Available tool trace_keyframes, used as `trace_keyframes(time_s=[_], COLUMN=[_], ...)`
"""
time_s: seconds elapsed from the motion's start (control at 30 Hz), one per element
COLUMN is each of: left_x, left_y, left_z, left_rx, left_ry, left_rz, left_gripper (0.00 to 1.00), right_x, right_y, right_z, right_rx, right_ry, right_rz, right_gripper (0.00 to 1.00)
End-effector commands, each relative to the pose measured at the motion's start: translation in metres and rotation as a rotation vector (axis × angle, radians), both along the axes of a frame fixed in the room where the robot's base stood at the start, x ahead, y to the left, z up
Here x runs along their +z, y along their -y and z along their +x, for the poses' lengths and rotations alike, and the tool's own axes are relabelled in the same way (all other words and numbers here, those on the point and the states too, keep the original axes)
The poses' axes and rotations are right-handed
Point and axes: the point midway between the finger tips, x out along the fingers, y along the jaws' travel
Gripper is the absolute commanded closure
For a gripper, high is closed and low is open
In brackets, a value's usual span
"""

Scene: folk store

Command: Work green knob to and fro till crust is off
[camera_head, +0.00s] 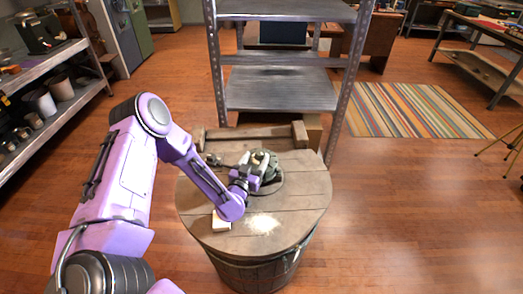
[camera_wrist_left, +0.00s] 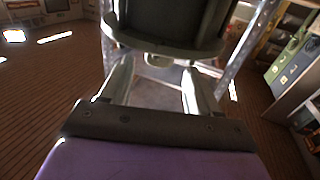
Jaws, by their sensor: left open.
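A dark green, rounded device with a pale part (camera_head: 266,160) sits on the round wooden barrel top (camera_head: 305,210). I cannot make out which part of it is the knob or any crust. My left gripper (camera_head: 256,176) is right at its near left side and partly covers it. In the left wrist view, the two fingers of the left gripper (camera_wrist_left: 157,66) stand apart, with a dark greenish rounded body (camera_wrist_left: 170,20) just beyond and above them. I cannot tell whether they touch it. My right gripper is not in view.
A small cream block (camera_head: 221,221) lies on the barrel top near the front left. A pale patch (camera_head: 262,222) shows to its right. A wooden frame (camera_head: 250,135) and a metal shelf rack (camera_head: 280,90) stand behind. Open floor lies to the right, near a striped rug (camera_head: 415,110).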

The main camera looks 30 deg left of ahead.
Motion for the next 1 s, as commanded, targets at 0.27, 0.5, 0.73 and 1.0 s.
trace_keyframes(time_s=[0.27,0.5,0.73,1.0], left_x=[0.000,0.000,0.000,-0.001], left_y=[-0.008,-0.007,-0.007,-0.006], left_z=[0.042,0.046,0.046,0.046], left_rx=[-0.002,-0.006,-0.005,0.016], left_ry=[-0.001,-0.001,-0.001,-0.001], left_rz=[0.000,-0.001,-0.001,0.000], left_gripper=[0.39,0.39,0.88,0.88], right_x=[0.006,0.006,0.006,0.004], right_y=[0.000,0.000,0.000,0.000], right_z=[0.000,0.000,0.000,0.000], right_rx=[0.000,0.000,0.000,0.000], right_ry=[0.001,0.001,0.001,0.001], right_rz=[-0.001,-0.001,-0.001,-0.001], right_gripper=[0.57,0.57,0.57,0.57])
